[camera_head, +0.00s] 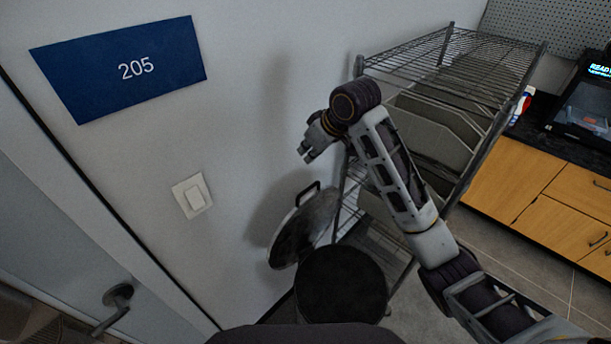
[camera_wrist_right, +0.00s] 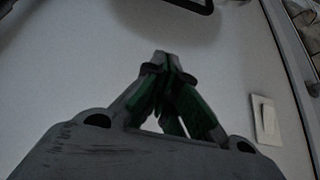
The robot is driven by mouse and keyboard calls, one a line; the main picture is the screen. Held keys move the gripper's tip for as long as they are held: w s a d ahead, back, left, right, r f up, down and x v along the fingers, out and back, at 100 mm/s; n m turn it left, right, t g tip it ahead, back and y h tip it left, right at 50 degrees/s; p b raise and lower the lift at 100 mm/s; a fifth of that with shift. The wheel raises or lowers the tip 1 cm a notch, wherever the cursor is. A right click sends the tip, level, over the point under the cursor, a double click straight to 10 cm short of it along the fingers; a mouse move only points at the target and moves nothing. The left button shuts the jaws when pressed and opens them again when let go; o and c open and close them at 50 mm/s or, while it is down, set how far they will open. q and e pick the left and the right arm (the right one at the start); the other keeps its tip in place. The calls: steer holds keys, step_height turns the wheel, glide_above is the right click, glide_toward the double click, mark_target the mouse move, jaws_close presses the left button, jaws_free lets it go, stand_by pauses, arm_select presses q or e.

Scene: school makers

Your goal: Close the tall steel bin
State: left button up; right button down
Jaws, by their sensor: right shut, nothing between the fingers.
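The tall steel bin (camera_head: 341,287) stands on the floor at the bottom middle of the head view, with a dark round opening. Its round lid (camera_head: 303,229) is raised and tilted up behind it, against or close to the wall, with a dark handle (camera_head: 307,194) at its top. The handle also shows at the top of the right wrist view (camera_wrist_right: 192,5). My right gripper (camera_head: 306,154) is above the lid, apart from it. Its fingers meet and are empty, as the right wrist view shows (camera_wrist_right: 162,58). My left gripper is not in view.
A wire shelf rack (camera_head: 455,62) with grey bins (camera_head: 431,134) stands right of the bin. A wooden cabinet (camera_head: 535,193) is further right. A wall with a light switch (camera_head: 192,195) and a blue 205 sign (camera_head: 122,67) is at left, next to a door with a handle (camera_head: 118,300).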

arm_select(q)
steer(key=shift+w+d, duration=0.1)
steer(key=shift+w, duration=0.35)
arm_select(e)
steer(key=shift+d+f, duration=0.1)
